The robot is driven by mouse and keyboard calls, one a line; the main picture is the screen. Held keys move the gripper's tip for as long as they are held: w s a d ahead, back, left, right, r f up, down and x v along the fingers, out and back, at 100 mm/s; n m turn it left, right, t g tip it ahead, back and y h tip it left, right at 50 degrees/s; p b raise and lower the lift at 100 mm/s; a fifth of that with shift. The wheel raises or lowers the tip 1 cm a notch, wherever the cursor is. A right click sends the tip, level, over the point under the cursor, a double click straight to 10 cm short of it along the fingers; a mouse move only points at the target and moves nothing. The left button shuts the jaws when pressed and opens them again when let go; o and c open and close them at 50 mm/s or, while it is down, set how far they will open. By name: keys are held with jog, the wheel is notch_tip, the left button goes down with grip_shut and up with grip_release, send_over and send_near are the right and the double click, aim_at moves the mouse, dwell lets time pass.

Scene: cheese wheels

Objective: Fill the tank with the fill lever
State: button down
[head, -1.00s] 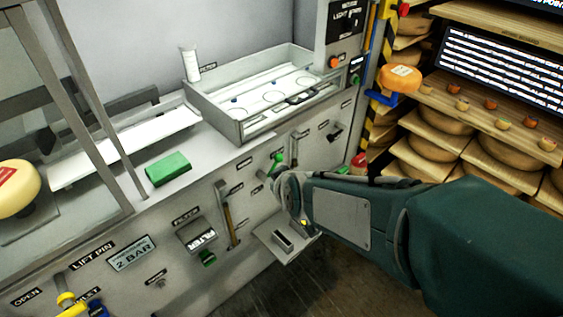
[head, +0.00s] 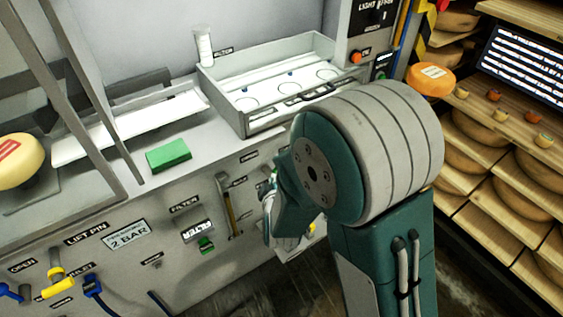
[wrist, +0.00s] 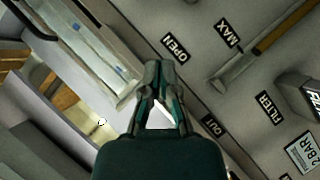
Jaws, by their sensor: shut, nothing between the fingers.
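My gripper (wrist: 163,70) is shut and empty in the wrist view, with its fingertips together in front of the grey panel, near the OPEN label (wrist: 176,47). In the head view my arm hides most of the gripper. I cannot clearly make out the fill lever; the part of the panel with a green-tipped lever is mostly behind my arm. A gauge with an amber tube (head: 228,207) is on the panel left of my arm. It also shows in the wrist view (wrist: 275,42), beside the MAX label. I cannot tell which part is the tank.
A shallow grey tray (head: 240,118) sits on the counter above the panel. A green block (head: 168,155) lies left of it. Yellow and blue handles (head: 57,285) stick out at lower left. Shelves with cheese wheels (head: 495,135) stand at right.

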jog(key=shift+a, duration=0.1)
jog(key=d+f+x, duration=0.1)
jog(key=d+x, duration=0.1)
jog(key=x, duration=1)
jog(key=shift+w+d+f, duration=0.2)
jog(key=shift+d+f, duration=0.1)
jog(key=shift+f, duration=0.05)
